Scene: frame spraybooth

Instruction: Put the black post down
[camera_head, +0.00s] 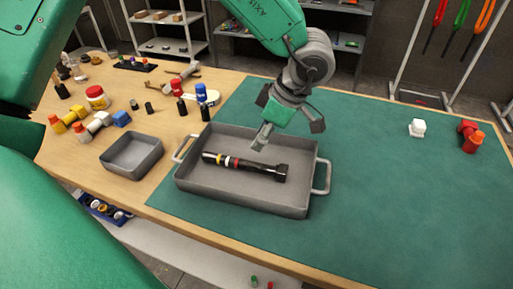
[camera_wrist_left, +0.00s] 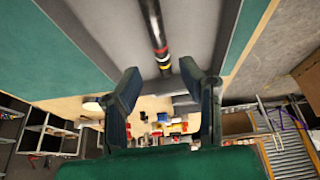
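The black post (camera_head: 245,166) lies flat in the large grey tray (camera_head: 250,199), with red, white and yellow bands near its left end and a thicker block at its right end. My left gripper (camera_head: 290,132) is open and empty above the tray's back right part, behind and above the post and apart from it. In the left wrist view, the banded post (camera_wrist_left: 156,32) lies beyond the two spread fingers (camera_wrist_left: 160,76), with nothing between them. My right gripper does not show.
The tray has two side handles and sits on a green mat (camera_head: 400,200). A smaller grey bin (camera_head: 132,166) stands left. Bottles, jars and coloured blocks crowd the table's left. A white piece (camera_head: 417,128) and a red-orange piece (camera_head: 470,136) stand right. The mat's right front is clear.

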